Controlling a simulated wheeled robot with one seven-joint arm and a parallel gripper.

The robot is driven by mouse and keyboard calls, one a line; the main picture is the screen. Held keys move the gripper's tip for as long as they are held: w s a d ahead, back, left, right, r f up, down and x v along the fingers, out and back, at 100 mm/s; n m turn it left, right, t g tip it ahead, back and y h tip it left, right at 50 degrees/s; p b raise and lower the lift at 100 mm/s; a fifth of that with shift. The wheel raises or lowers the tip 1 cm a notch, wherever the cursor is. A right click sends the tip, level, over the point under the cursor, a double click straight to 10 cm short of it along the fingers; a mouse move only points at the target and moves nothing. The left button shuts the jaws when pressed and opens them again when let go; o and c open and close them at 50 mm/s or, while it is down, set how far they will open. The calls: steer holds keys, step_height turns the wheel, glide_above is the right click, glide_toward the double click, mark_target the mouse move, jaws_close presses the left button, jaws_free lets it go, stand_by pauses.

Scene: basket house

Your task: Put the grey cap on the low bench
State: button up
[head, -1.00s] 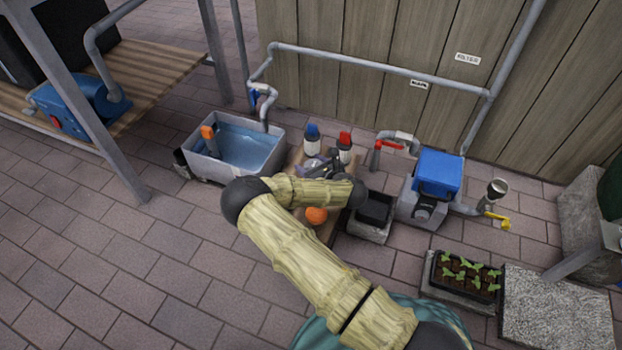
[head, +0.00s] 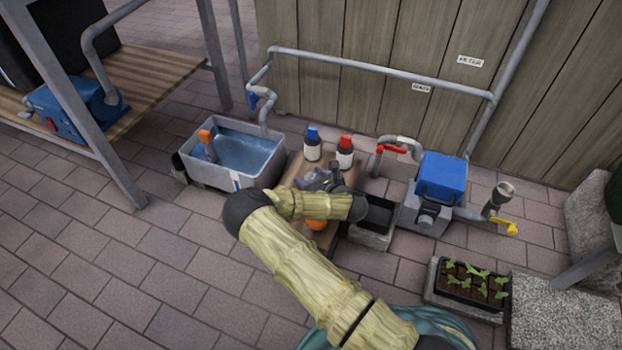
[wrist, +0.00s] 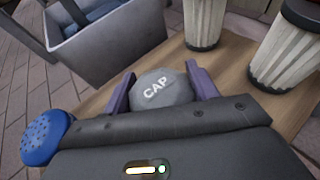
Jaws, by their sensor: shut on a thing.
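The grey cap (wrist: 163,89), lettered "CAP", sits between the purple fingers of my gripper (wrist: 160,92) in the wrist view. The fingers are shut on its two sides. The low bench is the brown wooden board (wrist: 228,70) under and beyond the cap; I cannot tell whether the cap touches it. In the head view my gripper (head: 319,180) is over the bench (head: 292,176), in front of two bottles. My arm hides part of the bench there, and I cannot make out the cap.
A blue-topped bottle (head: 312,147) and a red-topped bottle (head: 345,154) stand at the bench's back. An orange round thing (head: 316,225) shows below my arm. A water basin (head: 236,160) is left; a black tray (head: 378,217) and blue-lidded unit (head: 443,178) are right.

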steer(key=o, duration=1)
steer(key=shift+f, duration=0.1)
steer(key=shift+c, duration=0.2)
steer(key=shift+s+d+r+p, duration=0.3)
steer(key=shift+r+p, duration=0.1)
steer(key=shift+p, duration=0.1)
steer(key=p+v, duration=0.7)
steer(key=v, duration=0.3)
steer(key=shift+a+p, duration=0.1)
steer(key=shift+p, duration=0.25)
steer(key=shift+s+d+r, duration=0.1)
steer(key=shift+s+d, duration=0.25)
steer(key=shift+s, duration=0.15)
